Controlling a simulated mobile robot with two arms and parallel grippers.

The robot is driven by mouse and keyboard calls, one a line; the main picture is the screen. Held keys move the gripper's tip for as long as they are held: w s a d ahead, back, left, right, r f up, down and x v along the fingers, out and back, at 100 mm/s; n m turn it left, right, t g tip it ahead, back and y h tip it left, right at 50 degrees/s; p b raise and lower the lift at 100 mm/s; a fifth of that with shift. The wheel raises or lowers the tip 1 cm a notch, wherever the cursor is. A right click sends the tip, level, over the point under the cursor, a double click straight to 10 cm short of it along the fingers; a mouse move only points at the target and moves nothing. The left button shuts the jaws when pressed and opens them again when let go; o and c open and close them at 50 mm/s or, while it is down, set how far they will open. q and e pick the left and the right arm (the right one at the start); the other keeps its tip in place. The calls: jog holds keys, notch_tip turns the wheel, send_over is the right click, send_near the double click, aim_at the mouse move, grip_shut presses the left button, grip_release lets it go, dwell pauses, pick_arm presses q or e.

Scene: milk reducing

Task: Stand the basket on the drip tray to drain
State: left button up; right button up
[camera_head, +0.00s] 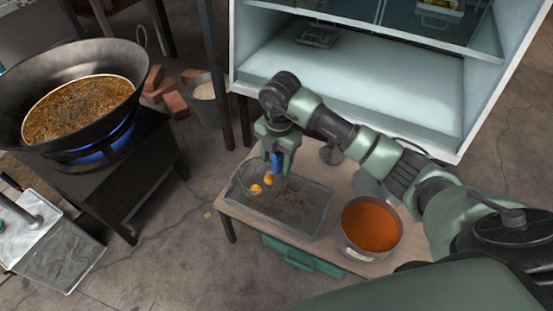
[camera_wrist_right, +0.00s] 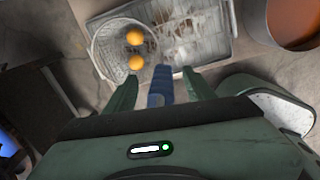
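The wire basket (camera_head: 246,182) holds two orange balls (camera_head: 256,189) and overlaps the left end of the grey drip tray (camera_head: 290,230). In the wrist view the basket (camera_wrist_right: 103,52) extends past the tray's (camera_wrist_right: 215,45) left edge; I cannot tell whether its base rests fully on the tray. Its blue handle (camera_wrist_right: 160,88) points up toward my right gripper (camera_wrist_right: 160,76). The gripper's fingers stand apart on either side of the handle, with gaps visible. In the head view the right gripper (camera_head: 278,155) is above the tray's back edge. My left gripper is not in view.
A pot of orange-red liquid (camera_head: 370,224) stands right of the tray on the small table (camera_head: 238,212). A wok of oil (camera_head: 80,105) sits over a blue flame at left. A white cabinet (camera_head: 370,90) stands behind; a bucket (camera_head: 207,105) and bricks are on the floor.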

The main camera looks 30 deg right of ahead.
notch_tip(320, 180, up, 7)
jog(key=shift+s+d+f+p, duration=0.1)
jog(key=shift+p, duration=0.8)
jog(key=shift+r, duration=0.5)
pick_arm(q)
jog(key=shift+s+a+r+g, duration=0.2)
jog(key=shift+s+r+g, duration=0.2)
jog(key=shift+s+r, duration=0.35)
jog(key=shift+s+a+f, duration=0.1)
pick_arm(e)
jog(key=shift+s, duration=0.1)
